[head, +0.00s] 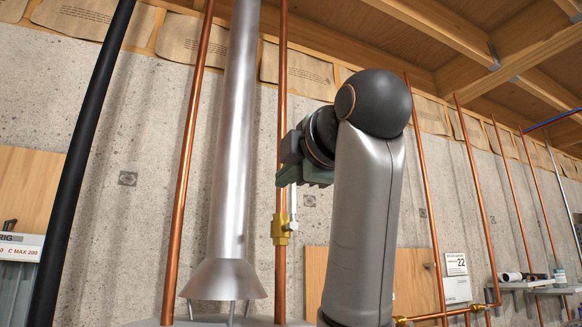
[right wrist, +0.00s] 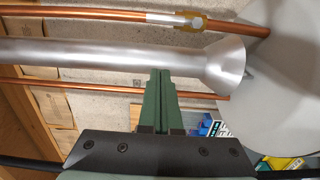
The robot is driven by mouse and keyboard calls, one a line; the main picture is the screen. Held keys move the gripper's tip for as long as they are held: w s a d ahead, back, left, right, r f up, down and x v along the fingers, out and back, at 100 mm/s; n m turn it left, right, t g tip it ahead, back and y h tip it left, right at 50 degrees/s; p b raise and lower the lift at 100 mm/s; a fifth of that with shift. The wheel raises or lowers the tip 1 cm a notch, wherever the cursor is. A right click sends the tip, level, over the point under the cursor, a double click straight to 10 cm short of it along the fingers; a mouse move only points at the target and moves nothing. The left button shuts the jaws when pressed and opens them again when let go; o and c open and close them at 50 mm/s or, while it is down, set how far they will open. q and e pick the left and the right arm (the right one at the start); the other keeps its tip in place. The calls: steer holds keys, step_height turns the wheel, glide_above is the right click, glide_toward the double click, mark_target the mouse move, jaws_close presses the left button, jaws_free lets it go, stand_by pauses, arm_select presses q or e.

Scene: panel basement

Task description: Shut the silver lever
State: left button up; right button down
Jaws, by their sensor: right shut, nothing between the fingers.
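The silver lever (head: 293,203) stands upright along a copper pipe, on a brass valve (head: 281,229) in the middle of the head view. In the right wrist view the lever (right wrist: 165,18) lies along the pipe near the top, left of the brass fitting (right wrist: 192,22). My right gripper (head: 281,180) is beside the pipe, near the lever's upper end, which it partly hides in the head view. In the right wrist view its green fingers (right wrist: 158,73) are together and empty, apart from the lever in that picture, with the silver duct between. My left gripper is not in view.
A wide silver duct (head: 235,130) with a flared foot stands left of the valve pipe. Another copper pipe (head: 190,150) and a black pipe (head: 80,150) run farther left. A shelf (head: 532,287) with small items is at right. A concrete wall (head: 120,215) stands behind.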

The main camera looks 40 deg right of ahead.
mark_target(292, 191)
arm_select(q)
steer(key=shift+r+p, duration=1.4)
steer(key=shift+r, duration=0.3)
arm_select(e)
steer(key=w+d, duration=0.6)
steer(key=shift+w+d, duration=0.3)
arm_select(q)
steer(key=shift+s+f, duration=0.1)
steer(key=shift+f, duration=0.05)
arm_select(e)
steer(key=shift+d+m, duration=0.1)
steer(key=shift+m, duration=0.2)
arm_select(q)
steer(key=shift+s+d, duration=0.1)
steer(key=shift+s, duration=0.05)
arm_select(e)
steer(key=shift+s+d, duration=0.1)
arm_select(q)
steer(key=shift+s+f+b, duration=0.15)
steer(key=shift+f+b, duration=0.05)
steer(key=shift+b, duration=0.15)
arm_select(e)
steer(key=shift+d+r+m, duration=0.15)
steer(key=shift+m, duration=0.45)
